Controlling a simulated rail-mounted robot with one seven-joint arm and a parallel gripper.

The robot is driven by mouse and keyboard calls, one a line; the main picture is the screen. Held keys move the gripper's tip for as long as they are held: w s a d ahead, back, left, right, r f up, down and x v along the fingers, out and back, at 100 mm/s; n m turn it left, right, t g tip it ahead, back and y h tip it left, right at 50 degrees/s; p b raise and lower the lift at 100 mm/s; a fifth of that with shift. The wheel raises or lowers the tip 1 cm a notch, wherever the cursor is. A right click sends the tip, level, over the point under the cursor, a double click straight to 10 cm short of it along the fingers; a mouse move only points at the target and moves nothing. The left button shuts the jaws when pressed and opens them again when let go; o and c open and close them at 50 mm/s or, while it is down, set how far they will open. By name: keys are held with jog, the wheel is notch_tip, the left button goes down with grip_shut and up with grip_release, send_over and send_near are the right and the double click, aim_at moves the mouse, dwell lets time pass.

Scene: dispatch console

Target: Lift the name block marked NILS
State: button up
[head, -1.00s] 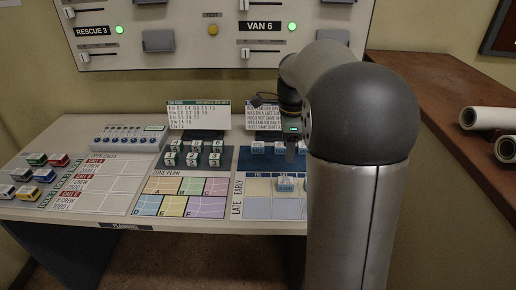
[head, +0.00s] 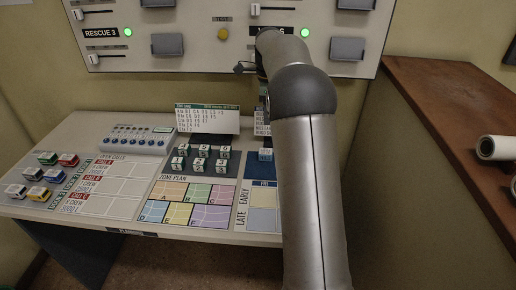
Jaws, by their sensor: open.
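One light-blue name block (head: 265,154) shows on the dark blue strip at the top of the shift board (head: 262,198), just left of my arm. Its lettering is too small to read, so I cannot tell whether it is NILS. My arm hides the other name blocks and the right part of the board. Only a sliver of my gripper (head: 264,98) shows at the arm's left edge, above and behind that block. It is open, and I see nothing held in it.
Several green-and-white number blocks (head: 201,158) stand above the zone plan (head: 187,203). A white card (head: 207,119) stands upright behind the number blocks. The wall panel (head: 190,45) rises behind the console.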

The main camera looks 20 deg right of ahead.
send_over(266, 151)
jog(key=f, duration=1.1)
jog(key=shift+s+p, duration=0.3)
jog(key=shift+w+a+f+p, duration=0.1)
jog(key=shift+f+p, duration=0.1)
jog(key=shift+f, duration=0.7)
jog(key=shift+w+d+f+p, duration=0.1)
jog(key=shift+f+p, duration=0.1)
jog(key=shift+f, duration=0.75)
jog(key=shift+w+a+f+p, duration=0.1)
jog(key=shift+f+p, duration=0.1)
jog(key=shift+f, duration=0.7)
jog(key=c, duration=1.1)
